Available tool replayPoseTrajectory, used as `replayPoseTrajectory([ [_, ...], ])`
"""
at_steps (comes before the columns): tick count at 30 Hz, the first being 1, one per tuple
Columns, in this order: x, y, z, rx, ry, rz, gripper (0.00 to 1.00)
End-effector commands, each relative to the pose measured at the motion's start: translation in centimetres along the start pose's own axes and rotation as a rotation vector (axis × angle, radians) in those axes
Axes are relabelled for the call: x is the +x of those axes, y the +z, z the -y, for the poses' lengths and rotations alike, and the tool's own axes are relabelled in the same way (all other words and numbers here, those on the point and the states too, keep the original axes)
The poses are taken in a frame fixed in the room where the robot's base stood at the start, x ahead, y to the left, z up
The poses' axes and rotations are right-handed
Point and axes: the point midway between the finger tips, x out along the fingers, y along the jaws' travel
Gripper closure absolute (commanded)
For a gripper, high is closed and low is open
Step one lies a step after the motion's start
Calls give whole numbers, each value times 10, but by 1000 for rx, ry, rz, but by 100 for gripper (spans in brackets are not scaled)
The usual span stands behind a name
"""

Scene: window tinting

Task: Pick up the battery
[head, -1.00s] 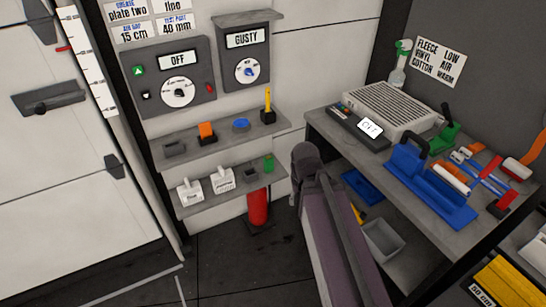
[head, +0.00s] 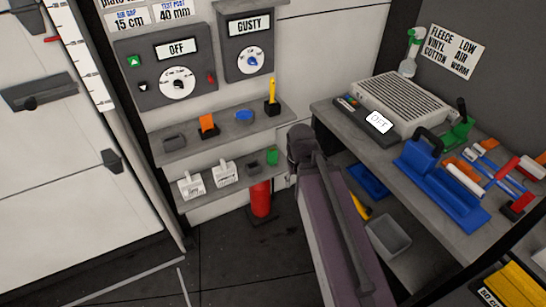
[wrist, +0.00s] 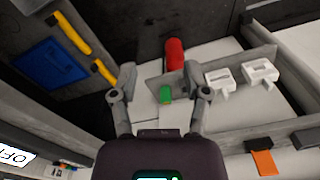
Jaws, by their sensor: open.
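A small green block, which I take to be the battery (head: 272,157), stands at the right end of the lower wall shelf (head: 205,197). It also shows in the wrist view as a green piece (wrist: 166,95), between and beyond my fingers. My gripper (wrist: 160,70) is open and empty, with its fingers spread to both sides of the green block's line of sight. No contact with it shows.
The upper shelf (head: 165,155) holds an orange piece (head: 207,124). A red cylinder (head: 260,198) stands below. The workbench (head: 330,113) is close on the right.

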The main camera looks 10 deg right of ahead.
Motion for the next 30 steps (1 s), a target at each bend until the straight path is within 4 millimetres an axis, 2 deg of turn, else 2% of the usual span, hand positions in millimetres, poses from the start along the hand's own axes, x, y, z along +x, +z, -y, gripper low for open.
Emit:
replayPoseTrajectory([
  [1,1,0,0,0,-1,-1,16],
  [3,2,-2,0,-3,-3,-4,0],
  [8,14,-10,2,-19,-22,-25,0],
  [14,43,-35,8,-73,-73,-91,0],
  [30,132,-134,20,-237,-236,-404,0],
])
